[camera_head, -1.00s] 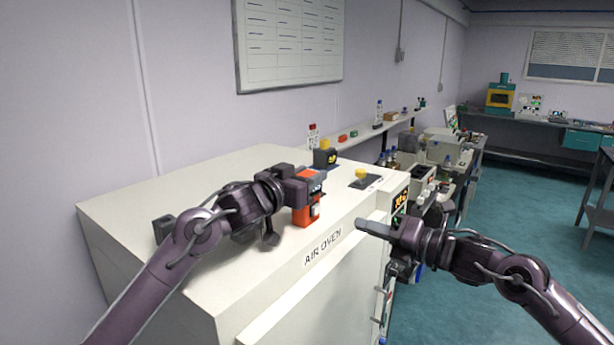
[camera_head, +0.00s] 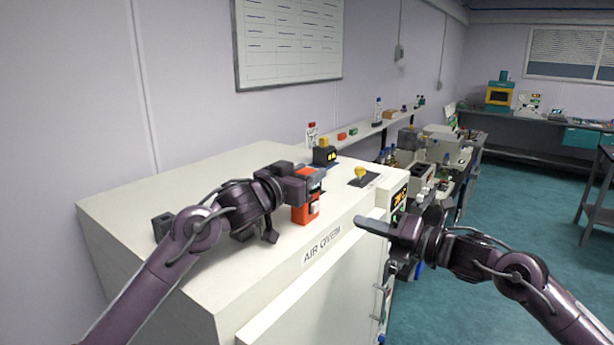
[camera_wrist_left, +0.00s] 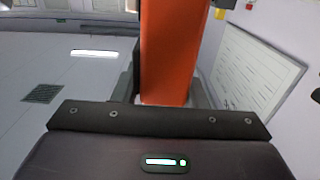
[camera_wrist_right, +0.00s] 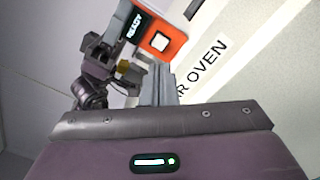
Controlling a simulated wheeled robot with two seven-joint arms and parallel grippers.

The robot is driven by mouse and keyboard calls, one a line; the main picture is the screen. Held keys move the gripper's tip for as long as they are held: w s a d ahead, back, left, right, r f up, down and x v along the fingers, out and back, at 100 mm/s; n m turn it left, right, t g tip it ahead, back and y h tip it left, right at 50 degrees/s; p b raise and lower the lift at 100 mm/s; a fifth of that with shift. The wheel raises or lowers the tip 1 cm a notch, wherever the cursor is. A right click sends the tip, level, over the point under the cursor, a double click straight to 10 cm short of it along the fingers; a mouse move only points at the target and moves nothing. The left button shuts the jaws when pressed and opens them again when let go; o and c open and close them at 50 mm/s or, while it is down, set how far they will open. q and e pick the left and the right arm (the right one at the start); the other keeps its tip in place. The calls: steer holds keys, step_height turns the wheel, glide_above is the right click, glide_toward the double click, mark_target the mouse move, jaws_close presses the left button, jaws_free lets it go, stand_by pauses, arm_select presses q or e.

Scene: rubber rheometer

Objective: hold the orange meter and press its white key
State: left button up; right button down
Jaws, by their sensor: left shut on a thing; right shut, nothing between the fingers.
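The orange meter (camera_head: 306,209) is held upright by my left gripper (camera_head: 305,185) above the top of the white oven, near its front edge. In the left wrist view the meter's orange body (camera_wrist_left: 172,60) stands between the fingers. In the right wrist view the meter (camera_wrist_right: 155,32) shows a dark display reading READY and its white key (camera_wrist_right: 159,42). My right gripper (camera_head: 372,225) is shut and empty, to the right of the meter and apart from it, its fingers pointing left towards it. In the right wrist view its fingertips (camera_wrist_right: 162,80) appear just below the white key.
The white air oven (camera_head: 140,190) fills the left and centre. On its top are a yellow knob (camera_head: 360,173) and a black device with a yellow top (camera_head: 324,154). A shelf with small items runs along the wall behind. Teal floor (camera_head: 480,230) is open at right.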

mark_target(315, 207)
steer(key=m+t+h, duration=0.3)
steer(key=m+t, duration=0.1)
steer(key=m, duration=0.2)
steer(key=s+m+t+h, duration=0.1)
steer(key=m+t+h, duration=0.2)
steer(key=m, duration=0.4)
steer(key=m+t+h, duration=0.3)
steer(key=m+t, duration=0.1)
steer(key=m, duration=0.2)
steer(key=shift+s+d+f+t, duration=0.1)
steer(key=shift+s+f+t, duration=0.2)
steer(key=shift+t, duration=0.1)
steer(key=shift+w+a, duration=0.9)
steer(key=shift+a, duration=0.3)
steer(key=shift+w+a, duration=0.85)
steer(key=shift+a, duration=0.3)
steer(key=shift+w+a, duration=0.9)
steer(key=shift+a, duration=0.3)
steer(key=shift+a, duration=0.1)
steer(key=shift+w+a, duration=0.25)
